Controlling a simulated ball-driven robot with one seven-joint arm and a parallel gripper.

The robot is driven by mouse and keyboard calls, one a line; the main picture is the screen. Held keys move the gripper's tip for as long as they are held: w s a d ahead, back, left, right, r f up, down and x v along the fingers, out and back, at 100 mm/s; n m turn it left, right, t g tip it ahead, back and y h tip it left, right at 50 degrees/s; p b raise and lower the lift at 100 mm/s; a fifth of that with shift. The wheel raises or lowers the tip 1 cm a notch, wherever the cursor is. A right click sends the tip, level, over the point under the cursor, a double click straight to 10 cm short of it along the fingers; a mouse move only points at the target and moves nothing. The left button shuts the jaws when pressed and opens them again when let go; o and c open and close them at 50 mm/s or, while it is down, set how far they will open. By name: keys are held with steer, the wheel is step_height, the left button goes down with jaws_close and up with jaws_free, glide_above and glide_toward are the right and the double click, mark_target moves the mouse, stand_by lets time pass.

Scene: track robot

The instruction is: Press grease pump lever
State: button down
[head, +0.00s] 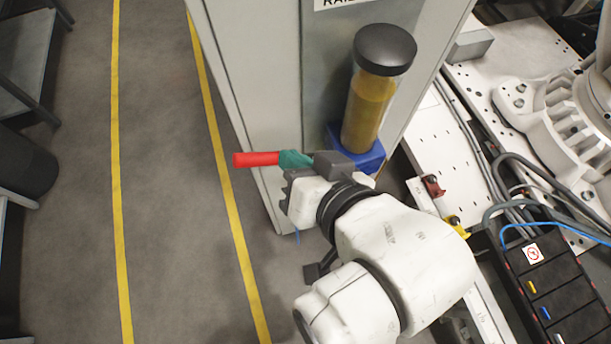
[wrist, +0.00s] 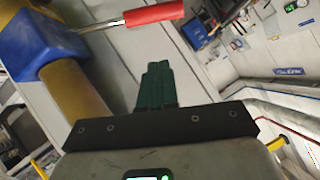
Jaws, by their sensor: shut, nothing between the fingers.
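The grease pump has a blue body (head: 369,160) and a clear cylinder of yellow grease (head: 367,110) with a black cap, standing against a grey cabinet. Its lever ends in a red handle (head: 256,159), which points left in the head view. In the wrist view the red handle (wrist: 154,13) and its metal rod (wrist: 108,24) run out from the blue body (wrist: 30,42). My gripper (head: 292,159) has teal fingers, shut and empty, beside the handle's inner end in the head view. In the wrist view my gripper (wrist: 156,68) points at the handle, with a visible gap.
The grey cabinet (head: 240,60) stands behind the pump. A white perforated plate (head: 440,140) with cables and a white robot base (head: 560,110) is on the right. A black case (head: 550,290) is at lower right.

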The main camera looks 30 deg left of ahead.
mark_target(269, 162)
steer(key=shift+w+a+f+p, duration=0.15)
steer(key=shift+a+f+p, duration=0.05)
steer(key=shift+a+f, duration=0.8)
steer(key=shift+w+a+f+p, duration=0.2)
steer(key=shift+a+f, duration=0.65)
steer(key=shift+f, duration=0.15)
steer(key=shift+w+a+f+p, duration=0.15)
steer(key=shift+a+f+p, duration=0.05)
steer(key=shift+a+f, duration=0.8)
